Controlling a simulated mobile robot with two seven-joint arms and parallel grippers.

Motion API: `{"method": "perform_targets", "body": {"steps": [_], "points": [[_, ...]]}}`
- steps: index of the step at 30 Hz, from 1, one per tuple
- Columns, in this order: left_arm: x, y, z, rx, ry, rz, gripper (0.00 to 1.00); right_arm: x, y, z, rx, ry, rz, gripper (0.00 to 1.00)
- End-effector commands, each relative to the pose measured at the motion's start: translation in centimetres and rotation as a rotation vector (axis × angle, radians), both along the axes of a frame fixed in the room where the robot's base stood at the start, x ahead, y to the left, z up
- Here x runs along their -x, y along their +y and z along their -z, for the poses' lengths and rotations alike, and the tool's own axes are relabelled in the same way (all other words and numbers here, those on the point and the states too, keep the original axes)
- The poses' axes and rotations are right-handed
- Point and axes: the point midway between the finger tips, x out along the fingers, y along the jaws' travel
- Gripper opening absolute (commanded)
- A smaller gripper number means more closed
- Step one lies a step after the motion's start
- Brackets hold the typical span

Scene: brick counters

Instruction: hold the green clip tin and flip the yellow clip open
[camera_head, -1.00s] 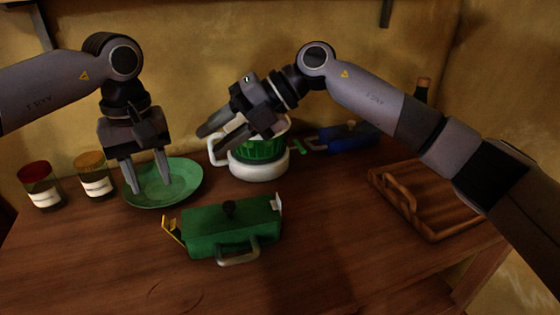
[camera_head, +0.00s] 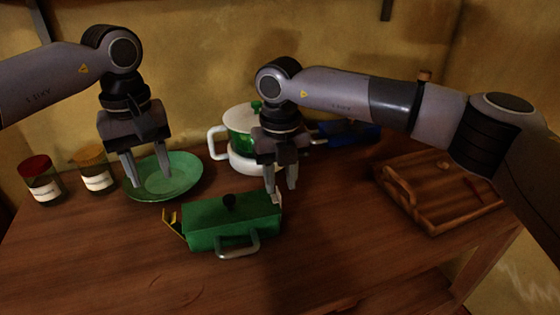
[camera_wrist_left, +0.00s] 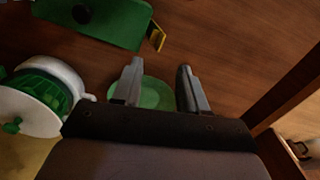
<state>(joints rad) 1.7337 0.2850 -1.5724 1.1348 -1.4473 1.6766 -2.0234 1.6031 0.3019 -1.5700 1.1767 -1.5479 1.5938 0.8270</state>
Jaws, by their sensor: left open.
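The green clip tin (camera_head: 220,220) stands closed on the counter, with a dark knob on its lid and a pale handle on its front. Its yellow clip (camera_head: 173,226) sticks out at the left end; the clip also shows in the left wrist view (camera_wrist_left: 157,37). A white clip (camera_head: 277,199) at the right end is partly hidden by my right gripper. My right gripper (camera_head: 281,189) is open, fingers down, at the tin's right end; I cannot tell whether it touches. My left gripper (camera_head: 153,182) is open and empty above the green plate, behind and left of the tin.
The green plate (camera_head: 185,177) lies behind the tin. A white and green pot (camera_head: 240,122) stands behind my right gripper. Two jars (camera_head: 42,184) are at the left, a wooden tray (camera_head: 440,200) at the right. The counter in front of the tin is clear.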

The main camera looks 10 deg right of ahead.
Motion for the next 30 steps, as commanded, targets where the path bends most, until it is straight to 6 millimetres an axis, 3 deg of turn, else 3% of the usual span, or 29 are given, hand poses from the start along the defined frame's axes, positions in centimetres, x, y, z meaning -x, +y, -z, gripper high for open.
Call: {"method": "perform_targets", "body": {"steps": [6, 15, 18, 22, 23, 26, 30], "points": [[0.0, 0.0, 0.0, 0.000, 0.000, 0.000, 0.43, 0.0, 0.0, 1.9, -0.001, 0.000, 0.000, 0.34], [0.0, 0.0, 0.0, 0.000, 0.000, 0.000, 0.43, 0.0, 0.0, 2.1, -0.002, 0.000, 0.000, 0.34], [0.0, 0.0, 0.0, 0.000, 0.000, 0.000, 0.43, 0.0, 0.0, 2.1, -0.002, 0.000, 0.000, 0.01], [0.0, 0.0, 0.0, 0.000, 0.000, 0.000, 0.43, 0.0, 0.0, 2.1, -0.002, 0.000, 0.000, 0.00], [0.0, 0.0, 0.0, 0.000, 0.000, 0.000, 0.36, 0.0, 0.0, 2.1, -0.002, 0.000, 0.000, 0.00], [0.0, -0.1, 0.1, 0.002, -0.004, 0.020, 0.04, 0.0, 0.0, 2.1, -0.002, 0.000, 0.000, 0.00], [0.2, -0.5, 0.7, 0.011, -0.034, 0.153, 0.00, 0.0, 0.0, 2.1, -0.002, 0.000, 0.000, 0.00]]}}
